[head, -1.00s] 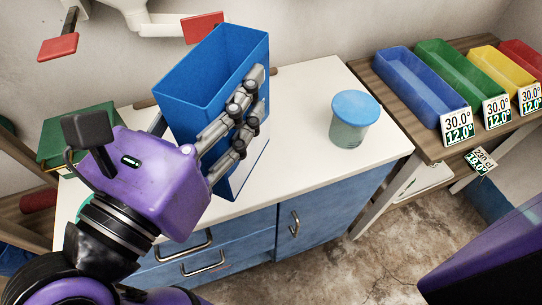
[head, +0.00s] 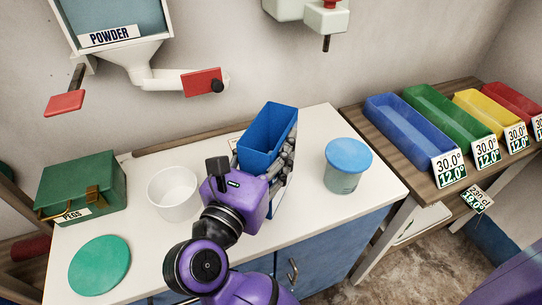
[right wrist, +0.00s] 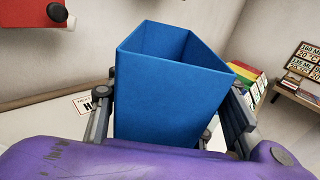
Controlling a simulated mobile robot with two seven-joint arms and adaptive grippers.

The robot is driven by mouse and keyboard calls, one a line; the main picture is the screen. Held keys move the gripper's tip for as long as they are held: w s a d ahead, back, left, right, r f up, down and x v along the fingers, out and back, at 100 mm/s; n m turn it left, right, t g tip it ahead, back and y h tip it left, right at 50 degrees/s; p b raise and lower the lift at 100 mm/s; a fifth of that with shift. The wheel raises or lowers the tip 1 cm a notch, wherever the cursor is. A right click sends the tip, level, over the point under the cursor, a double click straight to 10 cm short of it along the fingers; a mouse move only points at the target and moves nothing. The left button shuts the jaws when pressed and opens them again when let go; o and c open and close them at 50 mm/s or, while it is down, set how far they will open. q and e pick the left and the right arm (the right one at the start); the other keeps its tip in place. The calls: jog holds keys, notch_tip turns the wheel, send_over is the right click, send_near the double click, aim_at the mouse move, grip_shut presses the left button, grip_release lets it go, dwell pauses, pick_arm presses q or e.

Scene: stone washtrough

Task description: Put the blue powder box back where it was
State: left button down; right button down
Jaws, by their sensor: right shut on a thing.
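The blue powder box (head: 262,146) is an open-topped, tapering blue box, upright over the back middle of the white counter (head: 310,215). My right gripper (head: 280,165) is shut on the box, with fingers along its sides. In the right wrist view the box (right wrist: 170,90) stands between the two fingers of the gripper (right wrist: 172,108). The box's lower part is mostly hidden by the gripper, so I cannot tell whether it touches the counter. A small card behind the box (head: 234,141) is partly covered. My left gripper is not in view.
A white tub (head: 173,196), a green round lid (head: 100,265) and a green pegs box (head: 85,188) stand left. A blue-lidded jar (head: 346,168) stands right of the gripper. The powder dispenser (head: 120,50) hangs above left. Coloured trays (head: 410,130) sit on the right-hand shelf.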

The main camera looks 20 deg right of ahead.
jog(key=f, duration=0.3)
jog(key=shift+w+d+f, duration=0.2)
jog(key=shift+d+f, duration=0.05)
jog(key=shift+f, duration=0.1)
jog(key=shift+f, duration=0.25)
jog(key=c, duration=0.8)
grip_release()
jog(key=shift+r, duration=0.1)
jog(key=shift+c, duration=0.2)
jog(key=b+v, duration=0.3)
jog(key=v, duration=0.9)
